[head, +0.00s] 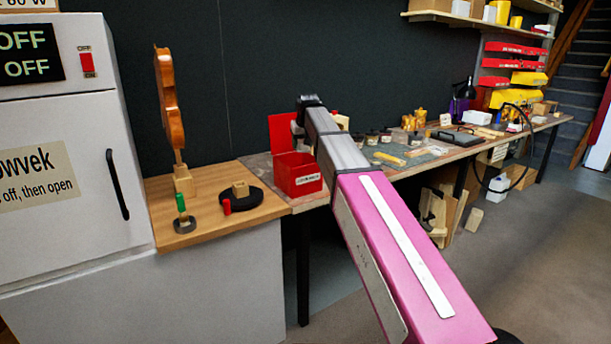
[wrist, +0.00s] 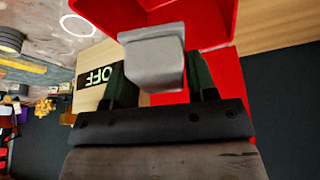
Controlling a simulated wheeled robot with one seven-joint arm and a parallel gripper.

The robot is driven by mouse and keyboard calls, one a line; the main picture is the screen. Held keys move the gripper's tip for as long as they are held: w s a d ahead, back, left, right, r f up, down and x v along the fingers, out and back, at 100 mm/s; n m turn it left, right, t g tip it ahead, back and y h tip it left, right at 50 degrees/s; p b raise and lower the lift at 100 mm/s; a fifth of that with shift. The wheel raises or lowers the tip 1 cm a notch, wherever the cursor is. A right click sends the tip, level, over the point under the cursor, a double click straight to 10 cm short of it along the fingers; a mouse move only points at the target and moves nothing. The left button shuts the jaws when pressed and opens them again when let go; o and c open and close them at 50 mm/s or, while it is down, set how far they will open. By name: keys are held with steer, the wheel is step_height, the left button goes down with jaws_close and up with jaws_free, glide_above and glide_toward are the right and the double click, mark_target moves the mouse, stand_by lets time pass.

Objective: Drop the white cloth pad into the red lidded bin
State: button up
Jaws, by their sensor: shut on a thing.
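The red bin (head: 290,178) stands at the left end of the long bench, with a pale label on its front. Its red lid (head: 282,132) stands raised at the back. In the wrist view the bin (wrist: 222,12) shows its open inside beyond my gripper. My gripper (wrist: 160,82) is shut on the white cloth pad (wrist: 154,58), which looks greyish between the two dark green fingers. The pad overlaps the red bin in that view; its exact height above the bin is unclear. In the head view my arm hides the pad and most of the gripper.
A violin (head: 168,100) stands upright on the wooden top (head: 160,215) left of the bin. A black disc (head: 242,202) and small red and green pieces are near it. Small parts crowd the bench right of the bin.

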steer(key=shift+w+a+r, duration=0.1)
steer(key=shift+w+r, duration=0.1)
steer(key=shift+w, duration=0.35)
steer(key=shift+w+a+r, duration=0.1)
steer(key=shift+w+r, duration=0.1)
steer(key=shift+w, duration=0.3)
steer(key=shift+d+f, duration=0.1)
steer(key=shift+f, duration=2.85)
steer(key=o, duration=1)
steer(key=v, duration=1)
steer(key=shift+s+r, duration=0.15)
steer(key=shift+r, duration=0.2)
